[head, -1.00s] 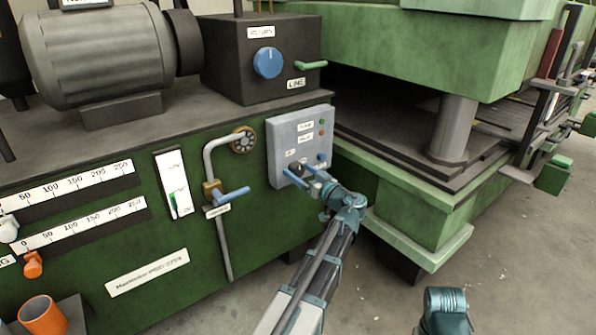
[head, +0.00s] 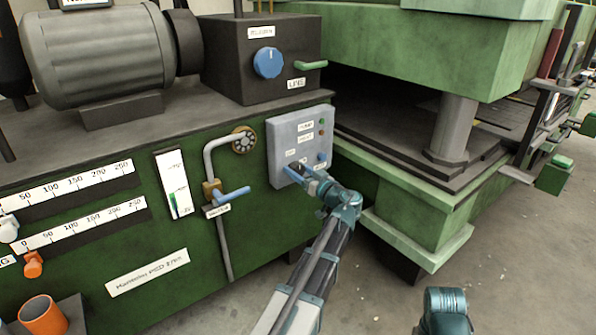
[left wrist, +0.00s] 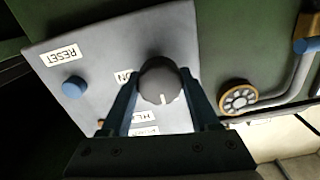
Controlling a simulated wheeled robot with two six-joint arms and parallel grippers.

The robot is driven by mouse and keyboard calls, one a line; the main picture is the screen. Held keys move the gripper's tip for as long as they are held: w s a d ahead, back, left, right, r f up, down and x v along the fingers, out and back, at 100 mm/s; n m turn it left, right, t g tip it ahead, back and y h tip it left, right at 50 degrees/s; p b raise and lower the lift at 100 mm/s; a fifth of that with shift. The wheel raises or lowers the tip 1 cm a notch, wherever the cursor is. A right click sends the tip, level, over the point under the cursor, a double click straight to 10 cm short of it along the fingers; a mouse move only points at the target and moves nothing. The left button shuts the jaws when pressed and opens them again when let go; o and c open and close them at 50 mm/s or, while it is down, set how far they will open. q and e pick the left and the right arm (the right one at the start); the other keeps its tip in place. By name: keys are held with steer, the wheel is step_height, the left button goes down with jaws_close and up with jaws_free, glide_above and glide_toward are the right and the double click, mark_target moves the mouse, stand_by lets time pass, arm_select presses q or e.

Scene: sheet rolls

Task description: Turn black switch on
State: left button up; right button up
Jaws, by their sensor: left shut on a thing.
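The black switch (left wrist: 159,82) is a round dark knob with a pale pointer line, on a light grey control panel (head: 284,135). In the left wrist view its pointer line faces the bottom of the picture, and a partly hidden label (left wrist: 123,77) sits beside it. My left gripper (head: 295,171) is shut on the knob, with one blue finger on each side of it in the left wrist view (left wrist: 160,92). In the head view the fingers mostly hide the knob.
A blue button (left wrist: 73,87) marked RESET sits on the same panel. A blue-handled valve (head: 232,194) and grey pipe stand left of the panel. A green press base (head: 410,215) stands close on the right.

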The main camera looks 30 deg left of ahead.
arm_select(q)
steer(key=m, duration=1.4)
steer(key=shift+f, duration=0.1)
steer(key=shift+m, duration=1.9)
steer(key=o, duration=1.4)
steer(key=shift+w, duration=0.1)
steer(key=shift+d, duration=0.1)
